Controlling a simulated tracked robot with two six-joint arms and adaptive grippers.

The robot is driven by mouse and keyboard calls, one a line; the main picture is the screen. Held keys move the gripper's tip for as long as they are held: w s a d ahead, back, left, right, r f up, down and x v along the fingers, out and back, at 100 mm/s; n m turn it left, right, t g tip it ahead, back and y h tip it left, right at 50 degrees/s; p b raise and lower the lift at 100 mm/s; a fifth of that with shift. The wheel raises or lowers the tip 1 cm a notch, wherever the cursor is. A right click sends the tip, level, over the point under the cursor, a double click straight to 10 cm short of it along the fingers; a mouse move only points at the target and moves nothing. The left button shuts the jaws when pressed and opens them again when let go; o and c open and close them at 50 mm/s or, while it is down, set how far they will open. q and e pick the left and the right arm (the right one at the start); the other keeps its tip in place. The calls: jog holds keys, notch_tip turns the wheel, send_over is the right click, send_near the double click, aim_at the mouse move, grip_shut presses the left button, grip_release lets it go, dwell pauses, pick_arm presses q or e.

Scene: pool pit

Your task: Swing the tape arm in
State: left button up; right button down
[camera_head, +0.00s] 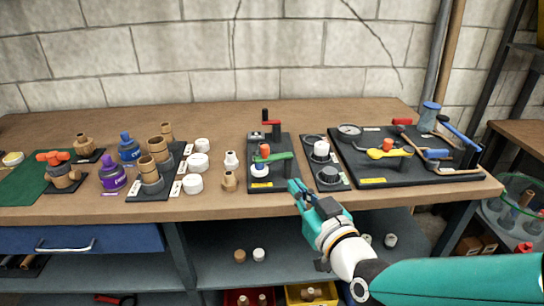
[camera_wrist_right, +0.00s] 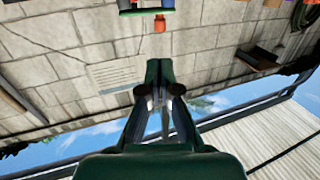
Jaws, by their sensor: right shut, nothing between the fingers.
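A small black board (camera_head: 280,182) stands near the middle of the bench's front. On it, a green arm (camera_head: 280,157) lies roughly level, beside an orange knob (camera_head: 265,150) and above a white round piece (camera_head: 260,170). This green arm looks like the tape arm, but I cannot read its label. A red-topped lever (camera_head: 271,122) stands at the board's back. My right gripper (camera_head: 294,187) is shut and empty by the board's front right corner; contact cannot be told. In the right wrist view the closed fingers (camera_wrist_right: 158,66) point at the block wall. My left gripper is not in view.
A board with a white knob (camera_head: 321,148) and a black knob stands close on the right. A larger board (camera_head: 420,172) with a gauge, valves and tools lies beyond it. Brown and white fittings (camera_head: 230,170) stand left. The bench (camera_head: 220,118) is clear behind.

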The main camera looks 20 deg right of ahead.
aim_at(266, 152)
jog(key=w+p, duration=0.1)
jog(key=w, duration=0.7)
jog(key=w+p, duration=0.1)
jog(key=w, duration=0.4)
jog(key=shift+w+a+f+p, duration=0.1)
jog(key=shift+a+f+p, duration=0.1)
jog(key=shift+a+p, duration=0.1)
jog(key=shift+a, duration=0.1)
